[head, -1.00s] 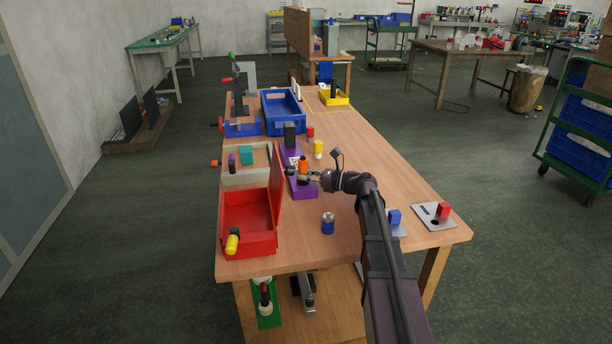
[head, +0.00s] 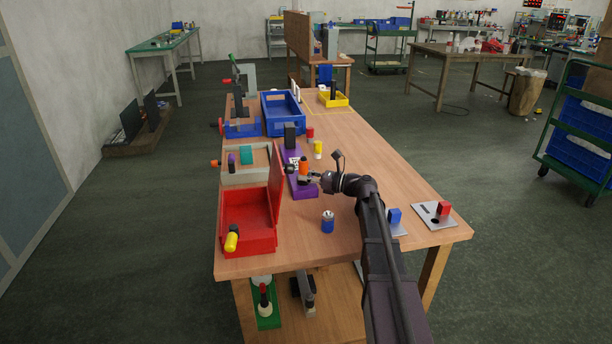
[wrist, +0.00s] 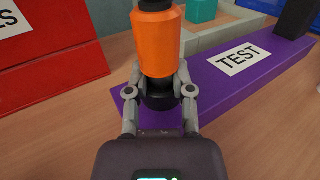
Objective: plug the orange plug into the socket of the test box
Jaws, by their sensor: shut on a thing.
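My gripper (wrist: 160,85) is shut on the orange plug (wrist: 158,42), with a finger on each side. The plug stands roughly upright, with a black part below its orange body. It also shows in the head view (head: 303,165). The purple test box (wrist: 232,92) lies behind and around the plug, with a white TEST label on top; in the head view (head: 305,192) it runs lengthwise on the table. The plug is at the near part of the box. The socket is hidden, and I cannot tell whether the plug's lower end is in it.
A red bin (head: 250,238) with a raised lid stands to the left, close to the box. A grey-rimmed tray (head: 240,180) is beside the box. A black block (head: 290,135) stands at its far end. A blue can (head: 327,222) stands nearer. The table right of the box is mostly clear.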

